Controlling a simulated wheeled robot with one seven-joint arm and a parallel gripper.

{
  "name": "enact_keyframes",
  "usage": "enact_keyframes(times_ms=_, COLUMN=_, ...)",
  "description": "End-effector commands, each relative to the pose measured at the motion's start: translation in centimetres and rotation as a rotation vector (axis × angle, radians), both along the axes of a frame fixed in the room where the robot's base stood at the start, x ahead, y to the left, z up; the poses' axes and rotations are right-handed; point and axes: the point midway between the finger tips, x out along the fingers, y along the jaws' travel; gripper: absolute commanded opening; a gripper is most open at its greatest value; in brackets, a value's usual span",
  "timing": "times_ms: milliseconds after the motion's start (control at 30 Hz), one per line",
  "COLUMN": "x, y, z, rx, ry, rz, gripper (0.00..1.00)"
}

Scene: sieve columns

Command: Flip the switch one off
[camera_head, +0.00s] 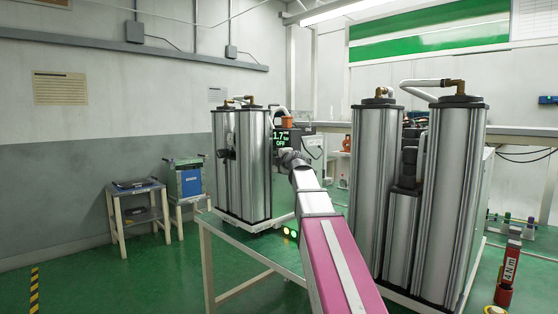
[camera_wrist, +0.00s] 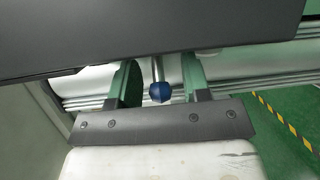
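A dark control box with a green display (camera_head: 281,141) stands by the left steel columns in the head view. The display reads about 1.7 bar and OFF. In the wrist view, the dark box (camera_wrist: 130,30) fills the top. A switch lever with a metal stem and a blue tip (camera_wrist: 160,92) points out from under it. My gripper (camera_wrist: 161,80) has its two greenish fingers apart, one on each side of the lever, with gaps visible. In the head view my gripper is small and its fingers cannot be made out.
Steel columns (camera_head: 241,165) stand behind my arm at left, and taller ones (camera_head: 455,200) close on its right. A green-topped table (camera_head: 255,250) lies below. Small stands (camera_head: 140,213) are at far left. A red post (camera_head: 510,265) is at lower right.

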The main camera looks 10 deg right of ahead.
Motion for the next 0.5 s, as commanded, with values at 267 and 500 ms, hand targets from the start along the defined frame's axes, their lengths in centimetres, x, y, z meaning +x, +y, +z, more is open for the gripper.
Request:
enact_keyframes(times_ms=267, x=-1.5, y=-0.3, z=0.1, rx=0.0, ry=-0.001, rz=-0.001, gripper=0.44)
enact_keyframes(times_ms=500, x=-5.5, y=-1.0, z=0.1, rx=0.0, ry=-0.001, rz=-0.001, gripper=0.44)
